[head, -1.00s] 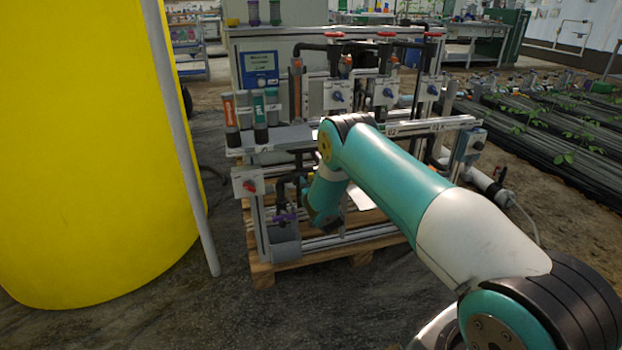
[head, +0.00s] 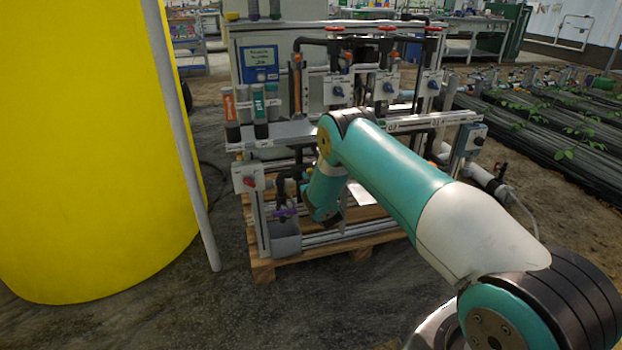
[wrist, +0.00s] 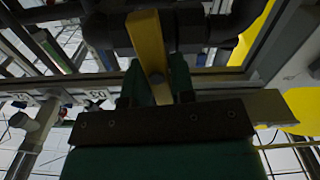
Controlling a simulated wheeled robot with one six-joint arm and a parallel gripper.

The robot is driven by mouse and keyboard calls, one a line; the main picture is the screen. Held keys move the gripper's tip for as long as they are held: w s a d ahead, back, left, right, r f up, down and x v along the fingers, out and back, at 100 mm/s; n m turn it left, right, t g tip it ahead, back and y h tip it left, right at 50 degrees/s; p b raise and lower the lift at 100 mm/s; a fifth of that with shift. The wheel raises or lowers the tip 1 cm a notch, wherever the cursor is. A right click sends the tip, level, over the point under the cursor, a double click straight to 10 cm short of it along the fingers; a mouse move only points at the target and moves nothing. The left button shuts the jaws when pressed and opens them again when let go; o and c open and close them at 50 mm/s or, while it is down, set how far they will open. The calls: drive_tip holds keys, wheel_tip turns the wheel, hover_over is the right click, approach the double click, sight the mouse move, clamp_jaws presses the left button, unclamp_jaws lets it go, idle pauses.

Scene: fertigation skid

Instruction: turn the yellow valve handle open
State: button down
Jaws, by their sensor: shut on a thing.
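The yellow valve handle (wrist: 148,45) shows in the wrist view as a flat yellow bar at top centre, in front of dark pipework. My gripper (wrist: 157,88) is shut on its lower end, with one green finger on each side. The handle stands nearly upright in that view, leaning slightly. In the head view my arm hides the handle and the gripper fingers; only the arm's lower end shows, low at the skid's front.
The skid (head: 300,247) stands on a wooden pallet (head: 263,268). Grey box with a red knob (head: 247,179) and a grey bin (head: 285,238) are left of my arm. A large yellow tank (head: 90,150) stands at left. Open floor lies in front.

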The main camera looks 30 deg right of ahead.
drive_tip(key=n, duration=0.4)
drive_tip(key=shift+w+a, duration=0.1)
drive_tip(key=shift+a, duration=0.15)
drive_tip(key=n, duration=0.4)
drive_tip(key=shift+a+f, duration=0.15)
drive_tip(key=shift+w+a+f+n, duration=0.1)
drive_tip(key=shift+f+n, duration=0.05)
drive_tip(key=shift+n, duration=1.25)
drive_tip(key=shift+s+a+f+n, duration=0.1)
drive_tip(key=shift+f+n, duration=0.05)
drive_tip(key=shift+n, duration=1.25)
drive_tip(key=shift+w+f+n, duration=0.1)
drive_tip(key=shift+f+n, duration=0.05)
drive_tip(key=shift+n, duration=1.25)
drive_tip(key=c, duration=1)
unclamp_jaws()
drive_tip(key=shift+c, duration=0.2)
drive_tip(key=shift+f, duration=0.1)
